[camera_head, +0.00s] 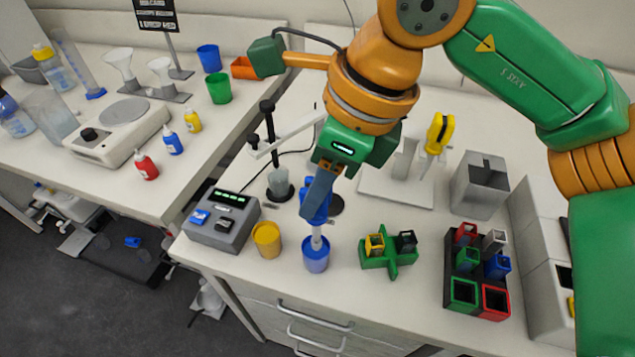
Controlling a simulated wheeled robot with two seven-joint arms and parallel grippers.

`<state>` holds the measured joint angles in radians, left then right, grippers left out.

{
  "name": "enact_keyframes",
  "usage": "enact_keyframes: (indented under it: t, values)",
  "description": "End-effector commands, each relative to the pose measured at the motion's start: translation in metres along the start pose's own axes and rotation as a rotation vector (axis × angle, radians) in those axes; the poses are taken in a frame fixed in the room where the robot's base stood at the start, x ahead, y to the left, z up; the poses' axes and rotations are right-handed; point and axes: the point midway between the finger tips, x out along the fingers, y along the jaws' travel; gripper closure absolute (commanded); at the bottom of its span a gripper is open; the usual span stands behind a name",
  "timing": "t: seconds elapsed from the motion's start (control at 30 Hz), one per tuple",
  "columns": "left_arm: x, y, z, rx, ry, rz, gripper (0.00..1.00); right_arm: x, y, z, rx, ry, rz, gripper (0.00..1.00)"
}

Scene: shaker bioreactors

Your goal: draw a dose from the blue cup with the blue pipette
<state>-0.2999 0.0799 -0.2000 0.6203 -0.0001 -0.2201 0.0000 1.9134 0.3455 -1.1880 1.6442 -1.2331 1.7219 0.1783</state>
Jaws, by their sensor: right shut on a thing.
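The blue cup (316,262) stands on the bench near its front edge. The blue pipette (315,211) is upright over it, with its pale lower shaft (316,241) reaching down to the cup's mouth. The tip is hidden, so its depth inside the cup cannot be told. My right gripper (320,190) is shut on the upper blue part of the pipette, above the cup. My left gripper is not in view.
A yellow cup (267,240) stands close left of the blue cup, beside a grey control box (222,219). A green cross-shaped holder (389,259) is to the right, then a dark rack (476,279) with coloured sockets. A stand with a black clamp (270,145) is behind.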

Motion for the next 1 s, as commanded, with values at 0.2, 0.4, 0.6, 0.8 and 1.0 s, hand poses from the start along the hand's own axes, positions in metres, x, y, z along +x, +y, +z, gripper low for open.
enact_keyframes:
  t: [0.2,0.4,0.6,0.8,1.0]
  values:
    - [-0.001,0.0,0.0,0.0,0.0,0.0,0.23,-0.001,0.0,0.0,0.0,0.0,0.0,0.74]
    - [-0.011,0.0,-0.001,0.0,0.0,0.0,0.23,-0.012,0.0,0.004,0.0,0.0,0.0,0.74]
    - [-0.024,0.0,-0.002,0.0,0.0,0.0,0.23,-0.026,0.0,0.008,0.0,0.0,0.0,0.74]
    - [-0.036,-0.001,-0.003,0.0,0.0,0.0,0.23,-0.039,0.0,0.012,-0.001,0.0,0.0,0.74]
    - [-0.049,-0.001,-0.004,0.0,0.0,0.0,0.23,-0.052,0.0,0.017,-0.001,-0.001,0.0,0.74]
